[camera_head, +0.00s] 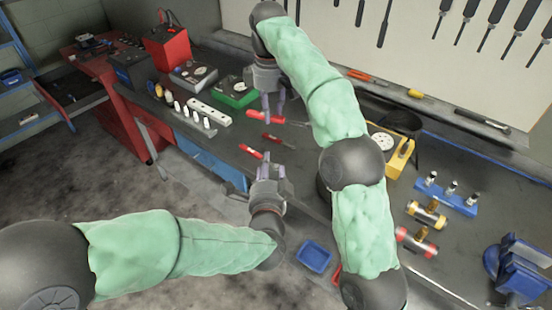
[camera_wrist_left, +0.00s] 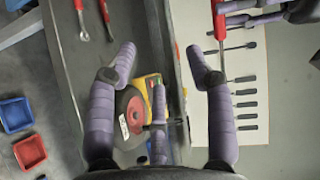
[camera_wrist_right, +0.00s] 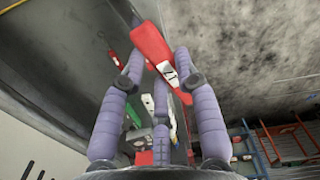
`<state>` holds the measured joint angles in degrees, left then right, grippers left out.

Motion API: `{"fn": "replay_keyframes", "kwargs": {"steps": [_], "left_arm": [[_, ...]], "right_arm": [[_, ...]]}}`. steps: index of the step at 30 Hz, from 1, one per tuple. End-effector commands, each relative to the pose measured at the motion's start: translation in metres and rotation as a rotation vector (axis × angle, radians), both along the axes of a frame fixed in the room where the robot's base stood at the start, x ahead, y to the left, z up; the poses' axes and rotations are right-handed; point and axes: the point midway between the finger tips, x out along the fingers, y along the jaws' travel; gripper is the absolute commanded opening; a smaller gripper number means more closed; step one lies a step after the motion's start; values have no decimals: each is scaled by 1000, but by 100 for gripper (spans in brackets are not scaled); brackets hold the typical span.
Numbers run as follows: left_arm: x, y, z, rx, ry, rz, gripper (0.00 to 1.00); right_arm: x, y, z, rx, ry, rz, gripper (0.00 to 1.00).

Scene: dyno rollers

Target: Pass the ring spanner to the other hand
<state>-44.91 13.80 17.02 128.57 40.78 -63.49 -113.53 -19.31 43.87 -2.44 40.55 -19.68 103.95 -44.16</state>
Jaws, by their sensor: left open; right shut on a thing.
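The ring spanner has a red handle (camera_head: 238,117) and a grey shaft. My right gripper (camera_head: 270,115) is shut on it above the bench. The red handle (camera_wrist_right: 160,55) also lies between the right fingertips in the right wrist view. In the left wrist view the handle (camera_wrist_left: 219,25) is at the top right, beside the right fingers. The ring end is too small or hidden to make out. My left gripper (camera_head: 271,168) is open and empty, below and apart from the held spanner in the head view.
Two more red-handled tools (camera_head: 278,140) (camera_head: 250,152) appear to lie on the bench near the grippers. A white block with sockets (camera_head: 208,110), a green box (camera_head: 236,95) and a yellow machine (camera_head: 400,158) stand around. A blue tray (camera_head: 314,256) is below.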

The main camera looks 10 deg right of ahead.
Motion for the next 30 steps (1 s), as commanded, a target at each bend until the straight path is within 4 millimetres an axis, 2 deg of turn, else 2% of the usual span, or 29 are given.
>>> {"fn": "replay_keyframes", "kwargs": {"steps": [1,4,7,11,17,30], "left_arm": [[-7,-6,17,30,-43,-4,53],[-16,-10,40,86,-103,0,53],[-22,-12,53,121,-139,7,53],[-22,-14,60,140,-157,12,53],[0,-17,60,144,-156,15,53],[70,-30,60,143,-156,13,53]], "right_arm": [[0,0,0,0,-1,0,0],[0,0,0,1,-1,0,0],[0,0,0,0,-1,0,0],[0,0,0,0,-1,0,0],[0,0,0,0,-1,0,0],[0,0,0,0,-1,0,0]]}}
